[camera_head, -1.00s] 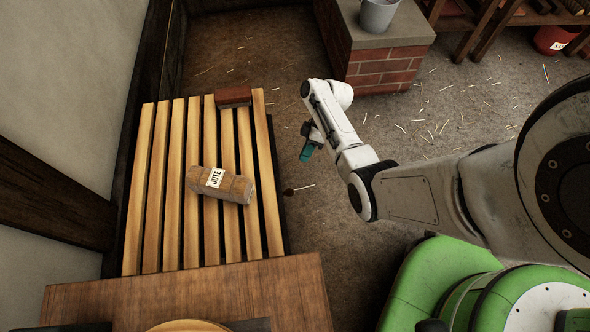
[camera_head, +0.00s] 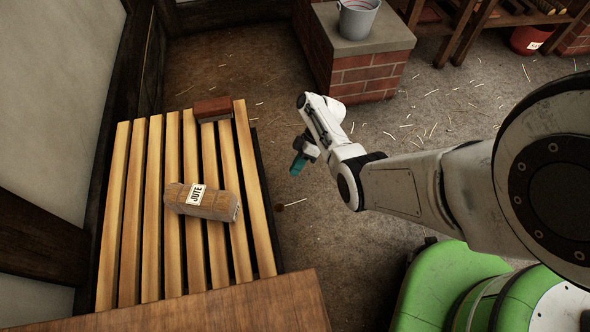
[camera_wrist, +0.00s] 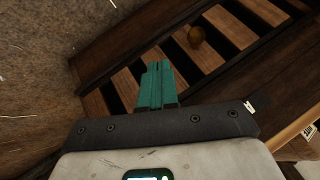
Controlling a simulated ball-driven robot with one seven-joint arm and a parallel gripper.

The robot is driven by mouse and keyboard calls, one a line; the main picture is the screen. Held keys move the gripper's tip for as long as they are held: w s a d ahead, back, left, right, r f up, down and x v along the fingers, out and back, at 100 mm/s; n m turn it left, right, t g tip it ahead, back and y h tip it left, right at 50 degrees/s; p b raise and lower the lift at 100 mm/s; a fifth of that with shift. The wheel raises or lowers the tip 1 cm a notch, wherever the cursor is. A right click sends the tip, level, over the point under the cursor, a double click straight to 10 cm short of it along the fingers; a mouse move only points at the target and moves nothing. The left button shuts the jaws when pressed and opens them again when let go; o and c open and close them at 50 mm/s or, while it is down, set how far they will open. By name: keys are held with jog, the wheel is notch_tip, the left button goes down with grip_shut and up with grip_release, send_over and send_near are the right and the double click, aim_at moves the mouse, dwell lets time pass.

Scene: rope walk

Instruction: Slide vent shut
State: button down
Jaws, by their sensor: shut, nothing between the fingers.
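The vent, a dark wooden panel (camera_wrist: 228,40) with slats and dark open slots between them, shows in the wrist view, running slantwise across the upper part. A round brown knob (camera_wrist: 196,35) stands on it, right of and above my fingertips. My gripper (camera_wrist: 157,66) has teal fingers pressed together with nothing between them. They overlap the panel's lower left slats in the picture; I cannot tell whether they touch. In the head view my gripper (camera_head: 299,164) hangs right of the slatted bench, pointing down. The vent's face is hidden there; a small dark lump (camera_head: 279,206) beside the bench may be its knob.
The slatted bench (camera_head: 152,215) carries a bale labelled JUTE (camera_head: 217,204) and a red-brown block (camera_head: 212,108). A wooden table (camera_head: 235,312) is in front. A brick pier (camera_head: 372,78) with a grey bucket (camera_head: 357,18) stands behind. Straw-strewn floor lies right of my gripper.

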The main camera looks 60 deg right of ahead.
jog(key=a+f+b, duration=0.1)
jog(key=a+f, duration=0.4)
jog(key=a, duration=0.3)
jog(key=shift+w+b, duration=0.25)
jog(key=shift+b, duration=0.1)
jog(key=shift+a, duration=0.1)
jog(key=s+a+p, duration=0.3)
jog(key=shift+a+f, duration=0.1)
jog(key=shift+a, duration=0.2)
